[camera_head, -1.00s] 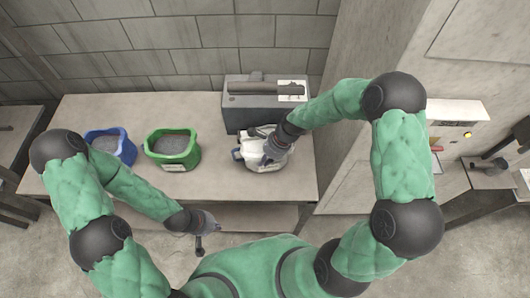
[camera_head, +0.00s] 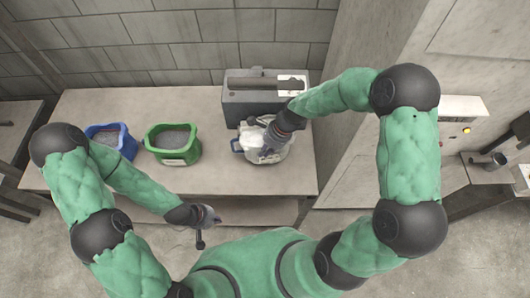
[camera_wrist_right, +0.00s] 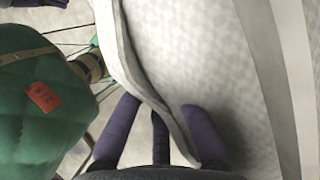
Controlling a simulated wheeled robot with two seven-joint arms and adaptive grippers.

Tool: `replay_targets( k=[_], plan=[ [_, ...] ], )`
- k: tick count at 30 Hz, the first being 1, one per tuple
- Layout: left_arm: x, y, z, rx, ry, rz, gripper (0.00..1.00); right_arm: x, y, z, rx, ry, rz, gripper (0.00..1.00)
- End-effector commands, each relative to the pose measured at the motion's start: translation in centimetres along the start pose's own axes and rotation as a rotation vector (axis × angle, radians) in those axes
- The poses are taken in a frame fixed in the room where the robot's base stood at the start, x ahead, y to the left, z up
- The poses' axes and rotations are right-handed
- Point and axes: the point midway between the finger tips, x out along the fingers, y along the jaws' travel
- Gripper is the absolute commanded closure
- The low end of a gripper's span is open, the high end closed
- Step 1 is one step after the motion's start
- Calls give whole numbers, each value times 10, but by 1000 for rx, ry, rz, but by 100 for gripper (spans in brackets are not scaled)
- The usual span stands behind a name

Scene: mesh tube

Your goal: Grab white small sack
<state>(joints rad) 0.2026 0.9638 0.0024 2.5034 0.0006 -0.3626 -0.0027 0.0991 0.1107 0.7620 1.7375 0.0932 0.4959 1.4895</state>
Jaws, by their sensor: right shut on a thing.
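A blue bin (camera_head: 124,143) and a green bin (camera_head: 172,157), both with grey contents, stand on the left of the table (camera_head: 225,180). A grey case (camera_head: 240,112) is right behind the sack. A wall panel rises close on the right.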

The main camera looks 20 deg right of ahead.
Motion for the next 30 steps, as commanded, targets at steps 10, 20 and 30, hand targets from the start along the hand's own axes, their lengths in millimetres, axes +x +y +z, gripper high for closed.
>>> replay_targets(
  k=[10, 20, 30],
  plan=[
    [-8, 3, 0, 0, 0, 0, 100, -27, 23, 18, -3, 0, -4, 100],
    [-14, 5, 0, 0, 0, 0, 100, -51, 46, 33, -3, -1, -4, 100],
    [-20, 7, 1, 0, 0, 0, 100, -62, 79, 46, -3, -1, -3, 100]
  ],
)
